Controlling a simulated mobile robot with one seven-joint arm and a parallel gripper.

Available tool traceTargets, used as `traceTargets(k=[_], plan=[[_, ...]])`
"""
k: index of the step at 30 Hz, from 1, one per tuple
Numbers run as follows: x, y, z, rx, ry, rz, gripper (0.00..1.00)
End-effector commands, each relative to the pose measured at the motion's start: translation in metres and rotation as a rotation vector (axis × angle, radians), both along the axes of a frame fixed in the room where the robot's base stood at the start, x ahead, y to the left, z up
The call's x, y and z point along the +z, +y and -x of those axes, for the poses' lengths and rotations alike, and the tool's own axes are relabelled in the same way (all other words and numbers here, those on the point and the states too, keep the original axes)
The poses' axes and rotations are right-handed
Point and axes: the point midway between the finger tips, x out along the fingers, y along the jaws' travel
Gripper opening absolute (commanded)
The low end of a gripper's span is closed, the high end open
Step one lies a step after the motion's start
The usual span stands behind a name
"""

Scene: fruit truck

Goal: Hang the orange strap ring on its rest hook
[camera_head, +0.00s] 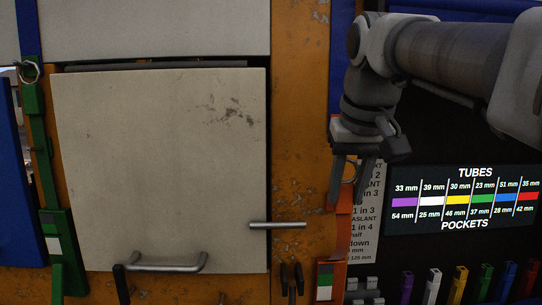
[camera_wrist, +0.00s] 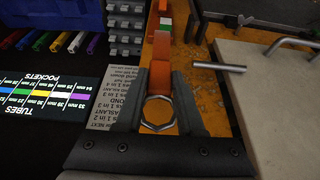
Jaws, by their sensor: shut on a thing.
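The orange strap (camera_head: 337,250) runs up the post right of the pale door, with a green and white patch low on it. Its metal ring (camera_wrist: 158,128) lies between the fingers of my gripper (camera_wrist: 158,85) in the wrist view. My gripper (camera_head: 346,200) points down in the head view and is shut on the ring and the strap's upper end. The strap (camera_wrist: 161,50) stretches away from the fingers in the wrist view. I cannot clearly make out the rest hook; dark prongs (camera_head: 292,278) show beside the strap's lower part.
The pale door (camera_head: 160,160) has a bar handle (camera_head: 165,265). A metal rod (camera_head: 278,225) crosses its right edge. A green strap (camera_head: 55,225) with a ring stands at the left. A label board (camera_head: 460,200) and several coloured tubes (camera_head: 433,285) are at the right.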

Motion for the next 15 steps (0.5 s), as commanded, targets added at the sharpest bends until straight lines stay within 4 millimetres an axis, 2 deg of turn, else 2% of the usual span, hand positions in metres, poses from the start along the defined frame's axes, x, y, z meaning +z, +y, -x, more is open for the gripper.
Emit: traceTargets(k=[15], plan=[[-0.039, 0.000, 0.000, 0.000, -0.001, 0.000, 0.00]])
